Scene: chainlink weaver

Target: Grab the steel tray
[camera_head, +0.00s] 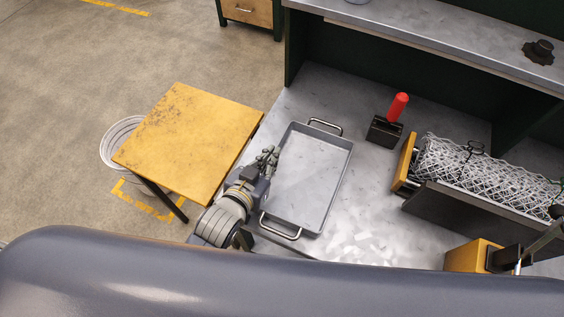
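The steel tray (315,180) lies flat on the grey metal worktop, a shallow rectangle with a raised rim. One looped handle (325,126) is at its far end and another handle (281,230) at its near end. My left gripper (268,157) is over the tray's left rim, its fingers pointing away from me. I cannot tell whether it touches the rim or hovers above it, nor how far its fingers are apart. The tray looks empty. My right gripper is not in view.
A black lever box with a red handle (398,107) stands right of the tray. The chainlink weaver with its wire mesh roll (480,170) fills the right side. A yellow table (190,140) stands left of the worktop (380,225). A raised shelf (440,45) runs along the back.

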